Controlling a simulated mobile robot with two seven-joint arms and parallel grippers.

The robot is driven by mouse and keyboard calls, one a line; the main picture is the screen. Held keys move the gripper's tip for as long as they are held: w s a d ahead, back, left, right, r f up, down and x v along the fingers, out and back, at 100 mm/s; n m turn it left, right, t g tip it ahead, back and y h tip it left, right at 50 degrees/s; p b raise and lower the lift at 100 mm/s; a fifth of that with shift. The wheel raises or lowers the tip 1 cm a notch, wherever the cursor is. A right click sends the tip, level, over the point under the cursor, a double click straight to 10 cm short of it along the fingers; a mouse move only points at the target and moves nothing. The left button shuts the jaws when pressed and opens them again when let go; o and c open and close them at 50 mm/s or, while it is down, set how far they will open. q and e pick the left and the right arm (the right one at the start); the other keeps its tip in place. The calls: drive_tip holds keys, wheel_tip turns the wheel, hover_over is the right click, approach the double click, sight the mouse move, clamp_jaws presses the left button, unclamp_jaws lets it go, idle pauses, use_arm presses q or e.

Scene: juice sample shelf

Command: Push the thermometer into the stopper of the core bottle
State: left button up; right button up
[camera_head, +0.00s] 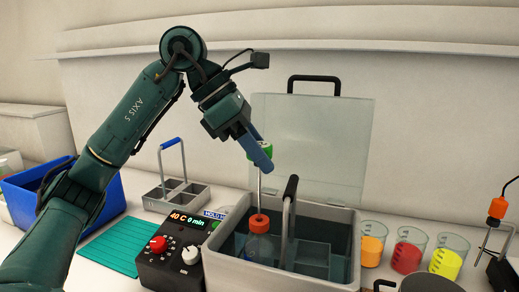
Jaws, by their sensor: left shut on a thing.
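My left gripper (262,155) is above the grey bath box, its fingers shut on the green head of the thermometer (260,186). The thermometer's thin metal stem hangs nearly upright. Its lower end meets the orange stopper (259,222) of the core bottle (259,247); I cannot tell how deep the tip sits. My right gripper is not in view.
A dark upright handle (289,215) stands just right of the bottle. The box's clear lid (330,135) is raised behind. A control unit (170,262) reading 40 C, 0 min is at left. Beakers of orange, red (407,256) and yellow liquid stand at right.

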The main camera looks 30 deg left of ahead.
sight(259, 206)
use_arm(q)
drive_tip(key=shift+f+b, duration=1.05)
drive_tip(key=shift+f, duration=0.4)
drive_tip(key=shift+f, duration=0.2)
idle(0.4)
drive_tip(key=shift+f+b, duration=2.6)
drive_tip(key=shift+f, duration=0.95)
idle(0.3)
drive_tip(key=o, duration=1.2)
